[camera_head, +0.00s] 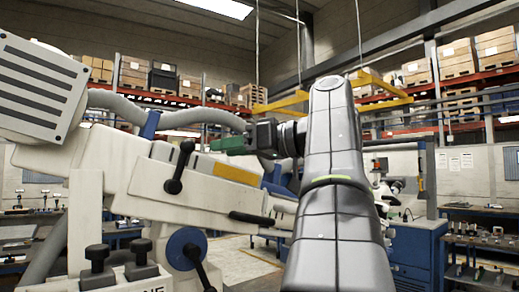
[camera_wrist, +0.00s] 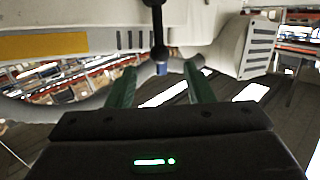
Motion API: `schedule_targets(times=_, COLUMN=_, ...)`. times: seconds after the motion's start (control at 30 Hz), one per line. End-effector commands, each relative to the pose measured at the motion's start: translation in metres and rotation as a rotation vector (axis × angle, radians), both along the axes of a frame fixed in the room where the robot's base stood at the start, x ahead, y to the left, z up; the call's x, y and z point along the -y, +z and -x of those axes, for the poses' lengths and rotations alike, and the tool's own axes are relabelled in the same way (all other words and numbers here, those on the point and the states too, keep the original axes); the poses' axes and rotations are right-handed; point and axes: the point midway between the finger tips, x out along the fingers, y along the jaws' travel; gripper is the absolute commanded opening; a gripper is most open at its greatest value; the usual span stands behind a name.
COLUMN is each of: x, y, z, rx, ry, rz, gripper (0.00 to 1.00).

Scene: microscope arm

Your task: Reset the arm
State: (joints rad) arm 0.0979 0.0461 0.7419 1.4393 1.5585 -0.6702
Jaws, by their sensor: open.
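The white microscope arm (camera_head: 150,188) fills the left of the head view, with its boxy grey-striped head at the upper left. Black ball-ended levers stick out of its side; the upper lever (camera_head: 180,168) stands tilted near the middle. My gripper (camera_head: 217,145) points left at this lever's upper end, with its green fingers just right of it. In the wrist view my gripper (camera_wrist: 160,66) is open, one finger on each side. The black lever (camera_wrist: 157,22) comes down from the top, its ball end near the gap between the fingertips. I cannot tell whether they touch.
A blue round joint (camera_head: 186,248) and black knobs (camera_head: 97,266) sit low on the microscope. Another dark lever (camera_head: 250,218) sticks out to the right below my gripper. A blue cabinet (camera_head: 417,247) stands at right. Shelves with boxes are far behind.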

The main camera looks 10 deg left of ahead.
Motion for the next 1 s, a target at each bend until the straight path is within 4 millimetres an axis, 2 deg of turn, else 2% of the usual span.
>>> schedule_targets(times=0.47, x=-0.004, y=0.000, z=0.000, rx=-0.001, ry=0.003, rz=-0.001, gripper=0.47)
schedule_targets(times=0.67, x=-0.020, y=-0.001, z=-0.003, rx=-0.001, ry=0.005, rz=-0.001, gripper=0.47)
schedule_targets(times=1.0, x=-0.058, y=-0.004, z=-0.011, rx=-0.001, ry=0.005, rz=0.000, gripper=0.47)
